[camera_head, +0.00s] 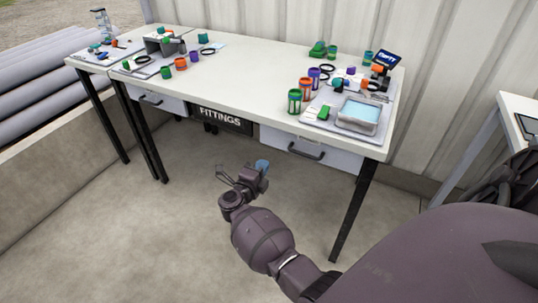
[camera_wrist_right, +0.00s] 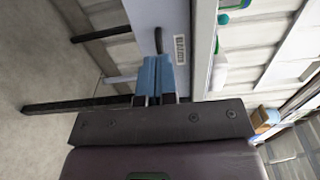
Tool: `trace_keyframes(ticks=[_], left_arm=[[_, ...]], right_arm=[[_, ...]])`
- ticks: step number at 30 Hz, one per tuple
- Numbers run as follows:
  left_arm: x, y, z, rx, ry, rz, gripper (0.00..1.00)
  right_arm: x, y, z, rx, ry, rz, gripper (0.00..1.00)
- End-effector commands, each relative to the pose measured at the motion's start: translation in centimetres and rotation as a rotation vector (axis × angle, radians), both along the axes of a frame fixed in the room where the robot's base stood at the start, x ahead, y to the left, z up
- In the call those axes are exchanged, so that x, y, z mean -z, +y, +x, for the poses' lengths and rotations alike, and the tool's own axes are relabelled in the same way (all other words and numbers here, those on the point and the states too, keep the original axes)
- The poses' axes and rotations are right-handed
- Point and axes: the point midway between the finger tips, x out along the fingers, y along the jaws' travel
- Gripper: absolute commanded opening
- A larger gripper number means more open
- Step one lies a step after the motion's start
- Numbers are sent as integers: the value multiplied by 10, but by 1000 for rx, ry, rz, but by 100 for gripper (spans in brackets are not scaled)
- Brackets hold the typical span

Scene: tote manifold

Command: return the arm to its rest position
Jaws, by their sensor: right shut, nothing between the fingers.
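My right arm reaches from the lower right of the head view toward the white table. Its gripper (camera_head: 262,166) is in front of and below the table's front edge, over the floor, apart from the table. In the right wrist view the blue fingertips (camera_wrist_right: 157,76) are together with nothing between them. A drawer front and its dark handle lie beyond the fingers. My left gripper shows in neither view.
The white table (camera_head: 245,75) carries a right tray (camera_head: 317,127) with fittings, several coloured cylinders, and a left group of parts. Drawers (camera_head: 310,152) and a FITTINGS sign (camera_head: 222,119) are under its front edge. Grey pipes (camera_head: 45,75) lie at left. The floor before the table is clear.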

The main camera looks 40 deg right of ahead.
Motion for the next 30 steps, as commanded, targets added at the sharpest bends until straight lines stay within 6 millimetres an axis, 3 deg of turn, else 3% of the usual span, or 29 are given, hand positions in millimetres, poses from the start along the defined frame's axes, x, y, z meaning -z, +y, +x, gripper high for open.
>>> trace_keyframes(ticks=[11,16,21,24,27,30], left_arm=[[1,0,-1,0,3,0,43],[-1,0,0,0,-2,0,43],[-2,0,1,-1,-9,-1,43],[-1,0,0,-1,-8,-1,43],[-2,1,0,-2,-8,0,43],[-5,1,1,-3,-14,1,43]], right_arm=[[0,7,-2,-7,5,-1,0],[-6,17,17,-137,29,-42,0],[-59,50,58,-412,40,-240,0],[-92,75,70,-569,74,-399,0],[-112,98,67,-711,149,-566,0],[-121,119,52,-839,264,-736,0]])
